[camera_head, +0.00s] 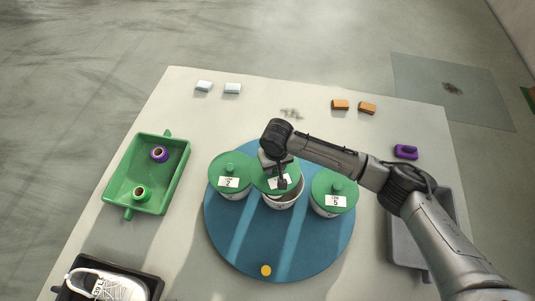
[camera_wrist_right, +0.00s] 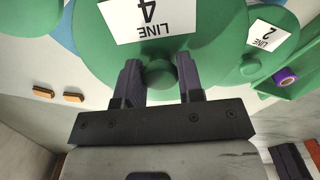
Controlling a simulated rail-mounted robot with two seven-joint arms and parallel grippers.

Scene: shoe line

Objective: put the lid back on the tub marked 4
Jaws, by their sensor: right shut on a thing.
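My right gripper (camera_head: 281,180) is shut on the knob of a green lid (camera_head: 263,186). In the wrist view, the lid (camera_wrist_right: 110,62) carries a label reading LINE 4, and its knob (camera_wrist_right: 160,76) sits between the fingers. The lid is over the middle white tub (camera_head: 281,205), shifted toward the back left. Part of the tub's open rim and inside shows at the front right. The gap between lid and rim is hard to judge. The tub's own mark is not readable. My left gripper is not in view.
Two lidded tubs, left (camera_head: 231,194) and right (camera_head: 333,208), flank the middle one closely on a blue round board (camera_head: 280,262). A green tray (camera_head: 178,165) with spools lies left. A grey tray (camera_head: 402,246) lies right, partly behind my arm. A white shoe (camera_head: 105,284) is front left.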

